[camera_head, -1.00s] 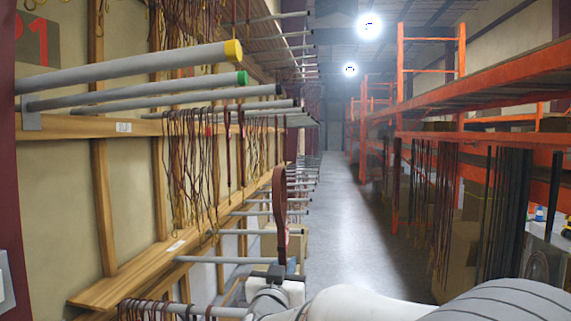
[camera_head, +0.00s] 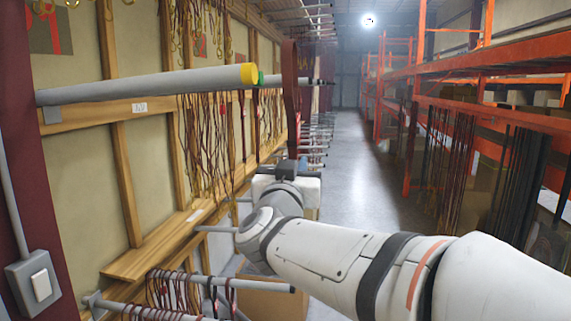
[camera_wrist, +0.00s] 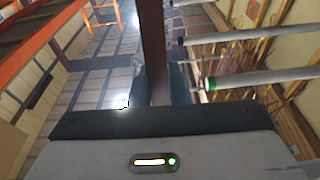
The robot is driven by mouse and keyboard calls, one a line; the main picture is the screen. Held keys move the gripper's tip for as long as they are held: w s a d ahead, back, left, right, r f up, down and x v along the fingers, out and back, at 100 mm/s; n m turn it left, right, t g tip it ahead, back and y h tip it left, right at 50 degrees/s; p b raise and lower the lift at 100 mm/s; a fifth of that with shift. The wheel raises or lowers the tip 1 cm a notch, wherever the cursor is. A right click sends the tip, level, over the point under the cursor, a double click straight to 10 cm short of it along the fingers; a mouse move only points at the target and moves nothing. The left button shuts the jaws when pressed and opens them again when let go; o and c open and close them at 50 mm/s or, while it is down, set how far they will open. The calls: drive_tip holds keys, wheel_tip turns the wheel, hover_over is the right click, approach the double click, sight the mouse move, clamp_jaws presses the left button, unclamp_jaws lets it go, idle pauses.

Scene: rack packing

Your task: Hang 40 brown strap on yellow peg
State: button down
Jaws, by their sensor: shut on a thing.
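A brown strap (camera_head: 291,85) stands upright above my gripper (camera_head: 290,165), which is shut on its lower end. The strap also shows in the wrist view (camera_wrist: 153,45), rising from between the fingers (camera_wrist: 158,88). The yellow-capped peg (camera_head: 150,84) is a long grey bar reaching out from the wall at the left, and no straps show on it. The strap is to the right of the yellow cap, with a gap between them in the picture. My gripper is lower than the peg in the picture.
A green-capped peg (camera_wrist: 260,77) lies close behind the yellow one. Many thin straps (camera_head: 205,135) hang farther along the wall. A lower bar (camera_head: 220,283) carries several loops. Orange shelving (camera_head: 480,75) stands at the right, with open floor (camera_head: 340,170) between.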

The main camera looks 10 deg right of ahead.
drive_tip(key=w+a+f, duration=0.3)
drive_tip(key=w+a, duration=0.1)
drive_tip(key=a, duration=0.7)
drive_tip(key=shift+w+a, duration=0.15)
drive_tip(key=shift+a, duration=0.2)
idle(1.0)
idle(0.6)
drive_tip(key=c, duration=1.3)
unclamp_jaws()
drive_tip(key=shift+f, duration=0.1)
drive_tip(key=shift+a, duration=0.1)
